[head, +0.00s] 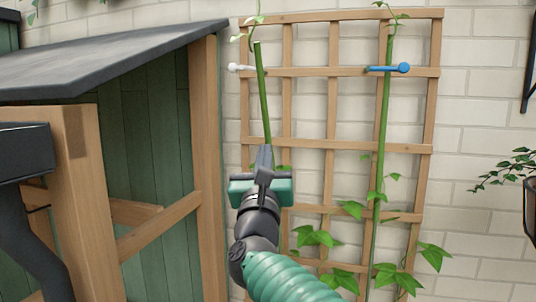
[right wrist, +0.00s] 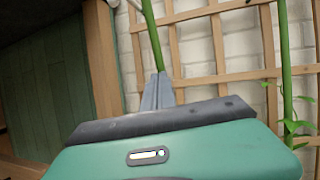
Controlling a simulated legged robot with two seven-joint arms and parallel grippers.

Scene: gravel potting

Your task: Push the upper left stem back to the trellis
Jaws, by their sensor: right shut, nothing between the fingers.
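The upper left stem (head: 262,90) is a thick green stalk in front of the left side of the wooden trellis (head: 335,145). It leans slightly, with its top to the left. In the right wrist view the stem (right wrist: 153,38) runs down behind the closed fingertips (right wrist: 158,88). I cannot tell whether they touch. The stem's lower part is hidden by my gripper. My left gripper is not in view.
A second green stem (head: 383,120) stands at the right of the trellis, with a blue clip (head: 388,68) across it. A wooden shed (head: 150,150) with a dark roof stands close at left. A hanging planter (head: 530,205) is at the right edge. Leaves cover the lower trellis.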

